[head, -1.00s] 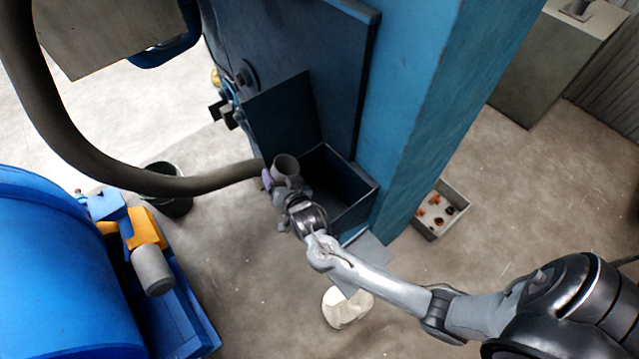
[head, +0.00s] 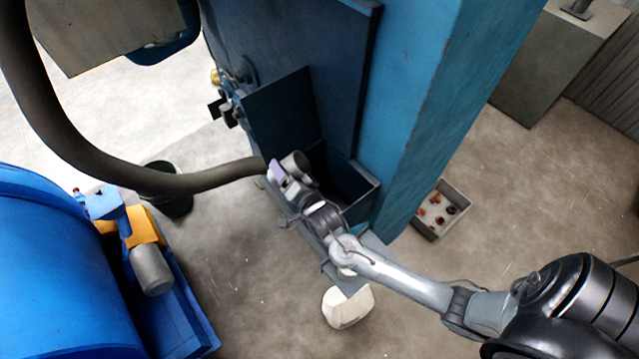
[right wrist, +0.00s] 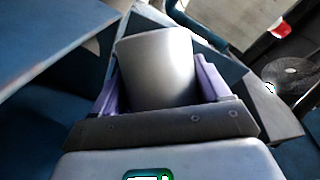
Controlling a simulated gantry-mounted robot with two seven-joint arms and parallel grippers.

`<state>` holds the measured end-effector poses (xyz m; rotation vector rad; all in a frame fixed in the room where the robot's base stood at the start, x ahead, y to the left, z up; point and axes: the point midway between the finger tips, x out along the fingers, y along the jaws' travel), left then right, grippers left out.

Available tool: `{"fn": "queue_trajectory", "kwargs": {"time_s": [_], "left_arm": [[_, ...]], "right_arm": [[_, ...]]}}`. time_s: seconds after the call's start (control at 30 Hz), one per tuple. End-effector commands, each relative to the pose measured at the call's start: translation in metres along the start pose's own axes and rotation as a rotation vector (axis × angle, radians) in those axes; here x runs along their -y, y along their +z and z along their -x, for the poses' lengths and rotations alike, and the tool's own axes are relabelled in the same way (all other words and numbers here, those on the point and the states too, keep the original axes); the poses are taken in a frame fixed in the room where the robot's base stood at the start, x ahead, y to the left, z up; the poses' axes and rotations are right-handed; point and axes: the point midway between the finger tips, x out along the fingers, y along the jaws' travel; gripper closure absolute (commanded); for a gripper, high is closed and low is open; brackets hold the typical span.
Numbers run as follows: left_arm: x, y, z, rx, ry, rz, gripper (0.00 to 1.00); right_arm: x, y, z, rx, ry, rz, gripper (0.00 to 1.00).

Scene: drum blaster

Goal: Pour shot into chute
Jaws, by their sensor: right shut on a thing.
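My right gripper (head: 282,172) is shut on a grey metal cup (head: 297,163) at the chute of the blue machine. In the right wrist view the cup (right wrist: 157,70) sits between the two purple fingers and hides what lies behind it. In the head view the cup is tilted and leans over the chute (head: 362,184), an open dark blue box with a raised flap (head: 282,112). I cannot see any shot in the cup or in the chute. My left gripper is not in view.
A thick grey hose (head: 120,178) runs in close to the cup from the left. A blue drum (head: 55,270) with a motor stands at lower left. A white sack (head: 347,308), a dark bucket (head: 172,203) and a tray of small parts (head: 441,210) are on the floor.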

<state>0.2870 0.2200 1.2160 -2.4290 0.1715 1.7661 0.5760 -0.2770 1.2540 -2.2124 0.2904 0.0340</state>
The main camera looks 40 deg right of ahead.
Motion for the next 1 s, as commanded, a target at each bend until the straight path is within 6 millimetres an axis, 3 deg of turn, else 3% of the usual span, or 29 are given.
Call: {"fn": "queue_trajectory", "kwargs": {"time_s": [0.03, 0.33, 0.67, 1.0], "left_arm": [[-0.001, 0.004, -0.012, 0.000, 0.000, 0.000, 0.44], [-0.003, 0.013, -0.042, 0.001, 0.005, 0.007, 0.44], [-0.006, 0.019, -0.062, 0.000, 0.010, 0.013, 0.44], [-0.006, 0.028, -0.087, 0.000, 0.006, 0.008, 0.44]], "right_arm": [[-0.005, 0.004, -0.001, -0.005, -0.013, -0.022, 0.60], [-0.008, 0.007, -0.002, -0.027, -0.070, -0.157, 0.60], [-0.001, -0.001, 0.001, -0.054, -0.134, -0.309, 0.60], [-0.015, -0.008, 0.006, -0.081, -0.198, -0.466, 0.60]]}}
